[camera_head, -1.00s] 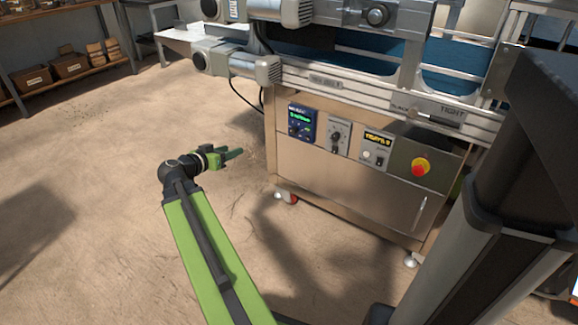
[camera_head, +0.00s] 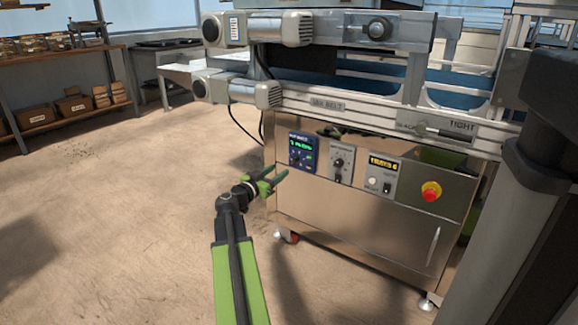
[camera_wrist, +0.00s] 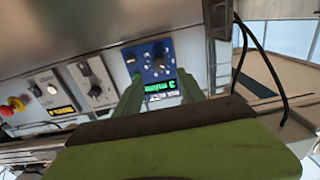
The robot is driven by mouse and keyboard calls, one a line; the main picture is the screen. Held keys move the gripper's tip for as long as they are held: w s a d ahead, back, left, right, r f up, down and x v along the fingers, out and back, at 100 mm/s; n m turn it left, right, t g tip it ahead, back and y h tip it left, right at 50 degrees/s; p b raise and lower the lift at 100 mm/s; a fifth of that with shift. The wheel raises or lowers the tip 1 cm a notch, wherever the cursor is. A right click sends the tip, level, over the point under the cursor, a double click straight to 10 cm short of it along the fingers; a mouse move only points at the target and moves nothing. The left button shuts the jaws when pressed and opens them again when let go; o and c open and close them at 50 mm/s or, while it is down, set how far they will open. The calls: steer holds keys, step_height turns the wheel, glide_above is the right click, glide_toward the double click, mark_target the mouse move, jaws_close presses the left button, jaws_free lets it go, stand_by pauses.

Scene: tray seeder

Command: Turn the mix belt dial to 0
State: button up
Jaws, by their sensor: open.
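A blue control box (camera_head: 302,152) with a lit green display and dark knobs sits at the left of the steel cabinet's front. It also shows upside down in the wrist view (camera_wrist: 149,62). A grey panel (camera_head: 341,159) with one dark pointer knob is just right of it, and it also shows in the wrist view (camera_wrist: 93,82). The panel titles are too blurred to tell which carries the mix belt dial. My gripper (camera_head: 277,178) is open and empty, below and left of the blue box. In the wrist view my fingers (camera_wrist: 160,76) straddle the box's display, apparently apart from it.
Right of the grey panel are a counter panel (camera_head: 380,175) with a yellow display and a red stop button (camera_head: 431,191). A conveyor (camera_head: 340,108) labelled "MIX BELT" runs above, with motors (camera_head: 255,93) overhanging at left. Cables hang by the cabinet's left edge. Floor at left is clear.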

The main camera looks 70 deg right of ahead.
mark_target(292, 161)
steer(key=x, duration=0.8)
steer(key=shift+s+d, duration=0.1)
steer(key=shift+d, duration=0.3)
